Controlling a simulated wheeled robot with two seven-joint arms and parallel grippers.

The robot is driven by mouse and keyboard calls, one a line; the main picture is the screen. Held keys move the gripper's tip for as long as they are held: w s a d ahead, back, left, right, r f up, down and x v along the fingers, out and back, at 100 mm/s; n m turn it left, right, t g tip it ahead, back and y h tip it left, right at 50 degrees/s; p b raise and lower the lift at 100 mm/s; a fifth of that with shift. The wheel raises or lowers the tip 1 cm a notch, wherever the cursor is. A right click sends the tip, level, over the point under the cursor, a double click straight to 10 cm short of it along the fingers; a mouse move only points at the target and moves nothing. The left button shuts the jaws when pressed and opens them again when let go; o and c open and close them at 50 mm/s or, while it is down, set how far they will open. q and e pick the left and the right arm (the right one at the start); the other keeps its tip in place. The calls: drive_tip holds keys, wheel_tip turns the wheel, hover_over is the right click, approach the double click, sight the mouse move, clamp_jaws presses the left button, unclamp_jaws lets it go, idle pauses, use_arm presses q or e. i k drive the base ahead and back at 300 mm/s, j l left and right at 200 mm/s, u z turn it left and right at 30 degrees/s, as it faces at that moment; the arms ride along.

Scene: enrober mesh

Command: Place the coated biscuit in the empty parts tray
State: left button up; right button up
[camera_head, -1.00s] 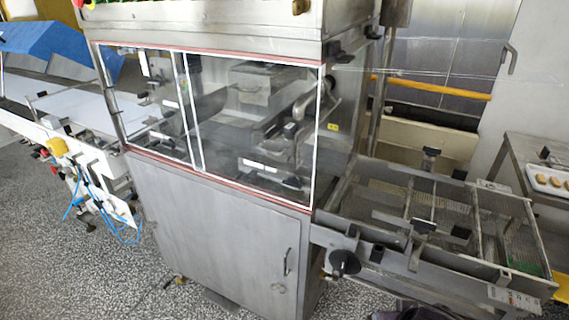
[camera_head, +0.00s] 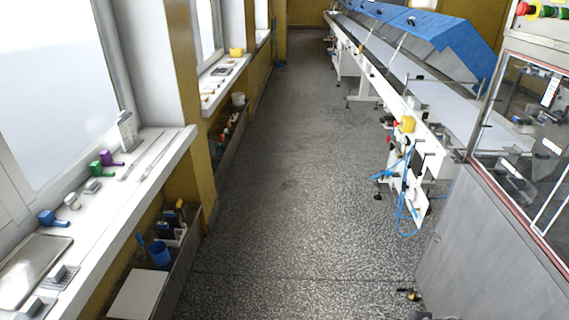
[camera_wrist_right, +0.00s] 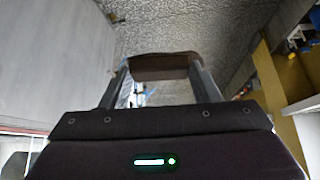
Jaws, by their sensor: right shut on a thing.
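The coated biscuit (camera_wrist_right: 163,66) is dark brown and shows in the right wrist view. My right gripper (camera_wrist_right: 162,76) is shut on it, with one finger at each end, and holds it above the speckled floor. A shallow tray (camera_head: 34,266) lies on the window sill at the lower left of the head view. Its bare inside looks empty, and its left part is cut off by the picture edge. I cannot tell for sure that it is the parts tray.
The window sill (camera_head: 120,205) also carries a blue tool (camera_head: 52,219), a green one (camera_head: 96,168) and other small items. A low bin (camera_head: 163,252) stands below it. The enrober cabinet (camera_head: 480,250) and a conveyor (camera_head: 425,95) stand on the right. The floor (camera_head: 290,180) between is clear.

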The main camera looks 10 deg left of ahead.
sight(23, 268)
drive_tip(key=i+j+u, duration=0.1)
drive_tip(key=u, duration=2.05)
drive_tip(key=i, duration=0.05)
